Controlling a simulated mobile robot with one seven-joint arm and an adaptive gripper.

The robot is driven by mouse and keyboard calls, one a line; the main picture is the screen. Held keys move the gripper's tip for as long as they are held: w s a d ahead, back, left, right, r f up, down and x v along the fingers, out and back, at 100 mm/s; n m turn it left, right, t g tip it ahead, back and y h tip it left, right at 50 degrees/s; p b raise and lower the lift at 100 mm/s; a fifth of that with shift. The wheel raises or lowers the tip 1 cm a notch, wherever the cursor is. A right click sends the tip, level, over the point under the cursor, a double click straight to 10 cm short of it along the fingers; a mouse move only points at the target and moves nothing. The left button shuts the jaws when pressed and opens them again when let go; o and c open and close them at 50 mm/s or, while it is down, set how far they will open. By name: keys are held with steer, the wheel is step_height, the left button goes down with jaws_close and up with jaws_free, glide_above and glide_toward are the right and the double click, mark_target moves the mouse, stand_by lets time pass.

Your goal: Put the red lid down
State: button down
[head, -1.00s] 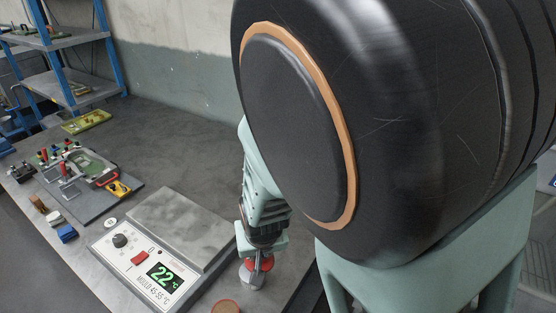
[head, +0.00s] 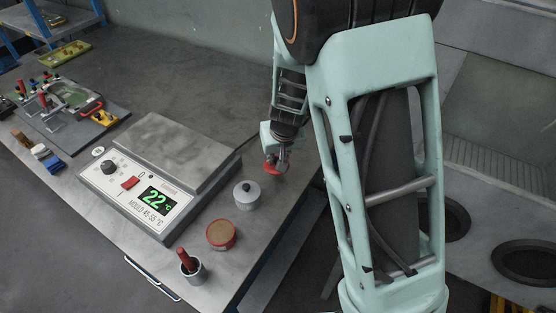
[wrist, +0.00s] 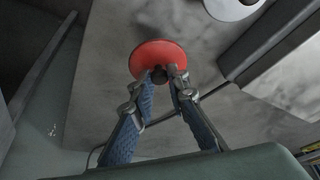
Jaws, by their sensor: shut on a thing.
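The red lid (head: 272,168) is a small round disc, and it shows face-on in the wrist view (wrist: 158,55). My gripper (head: 282,156) is shut on the lid's dark knob, which sits between the fingertips in the wrist view (wrist: 160,74). The lid is over the bench's right part, behind and right of the grey lidded pot (head: 247,195). I cannot tell whether the lid touches the bench top. An open red tin (head: 221,235) with a brown filling stands in front of the pot.
A hot plate with a "22 °C" display (head: 140,190) stands left of the pot. A metal cup (head: 192,268) with a red-handled tool is near the front edge. The bench (head: 225,100) is bare behind the plate. Its right edge runs close to the lid.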

steer(key=shift+w+d+f, duration=0.2)
steer(key=shift+w+f, duration=0.15)
steer(key=shift+f, duration=0.15)
steer(key=shift+w+f+b, duration=0.15)
steer(key=shift+f+b, duration=0.3)
steer(key=shift+f, duration=1.2)
steer(key=shift+f, duration=0.1)
steer(key=shift+f, duration=0.15)
steer(key=c, duration=1.9)
jaws_free()
steer(key=shift+r, duration=0.2)
steer(key=shift+r, duration=0.3)
steer(key=p+v, duration=0.4)
steer(key=v, duration=0.7)
steer(key=shift+s+r, duration=0.2)
steer(key=shift+s, duration=0.05)
